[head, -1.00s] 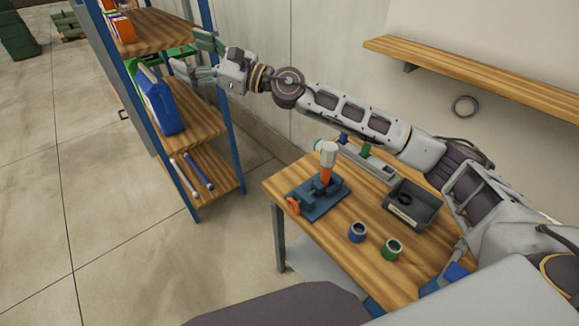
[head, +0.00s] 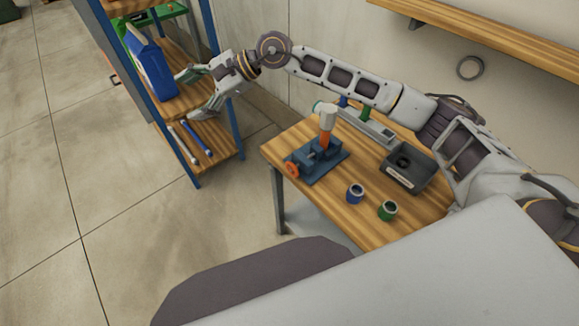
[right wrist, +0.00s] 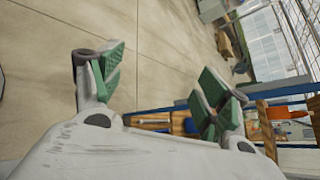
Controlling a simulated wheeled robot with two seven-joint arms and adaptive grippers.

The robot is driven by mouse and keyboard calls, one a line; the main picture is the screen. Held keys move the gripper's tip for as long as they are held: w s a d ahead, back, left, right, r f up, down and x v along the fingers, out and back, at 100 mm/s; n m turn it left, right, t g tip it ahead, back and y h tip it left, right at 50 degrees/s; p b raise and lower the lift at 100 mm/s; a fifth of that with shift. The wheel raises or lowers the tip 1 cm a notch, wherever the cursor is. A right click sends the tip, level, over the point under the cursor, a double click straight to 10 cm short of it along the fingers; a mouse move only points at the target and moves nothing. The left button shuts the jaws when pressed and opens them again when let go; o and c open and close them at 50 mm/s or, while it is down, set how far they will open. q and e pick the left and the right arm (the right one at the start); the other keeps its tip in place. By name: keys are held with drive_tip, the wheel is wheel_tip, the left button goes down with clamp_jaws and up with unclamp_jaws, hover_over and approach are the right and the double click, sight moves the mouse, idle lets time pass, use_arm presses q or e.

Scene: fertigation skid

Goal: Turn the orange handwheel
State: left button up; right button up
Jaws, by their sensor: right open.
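The orange handwheel (head: 292,170) is small and sits on the left end of a dark blue vise-like block (head: 318,162) on the wooden table. An upright orange and white piece (head: 327,125) stands on that block. My right gripper (head: 190,94) is open and empty, in front of the blue-framed shelf, well left of the handwheel and apart from it. Its green-padded fingers are spread in the right wrist view (right wrist: 157,88), where I cannot make out the handwheel. My left gripper is not in view.
The table (head: 350,215) also carries a blue ring-shaped part (head: 355,193), a green one (head: 387,210) and a dark bin (head: 408,172). The shelf (head: 222,165) holds a blue package (head: 152,70) and rods. A wall shelf (head: 490,50) is above right.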

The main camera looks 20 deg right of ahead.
drive_tip(key=s+d+f+g+h, duration=0.1)
drive_tip(key=d+f+h, duration=0.3)
drive_tip(key=f, duration=0.2)
drive_tip(key=g+h, duration=0.4)
drive_tip(key=h, duration=0.5)
approach(290, 163)
drive_tip(key=r, duration=0.2)
drive_tip(key=shift+w+f, duration=0.1)
drive_tip(key=shift+f, duration=0.05)
drive_tip(key=shift+f, duration=0.1)
drive_tip(key=shift+s+d+f+p, duration=0.15)
drive_tip(key=shift+s+f+p, duration=0.2)
drive_tip(key=shift+f, duration=1.9)
drive_tip(key=shift+s+d+f+p, duration=0.1)
drive_tip(key=shift+s+f+p, duration=0.3)
drive_tip(key=shift+f, duration=1.85)
drive_tip(key=shift+s+d+f+p, duration=0.15)
drive_tip(key=shift+s+f+p, duration=0.2)
drive_tip(key=shift+f, duration=1.85)
drive_tip(key=c, duration=1)
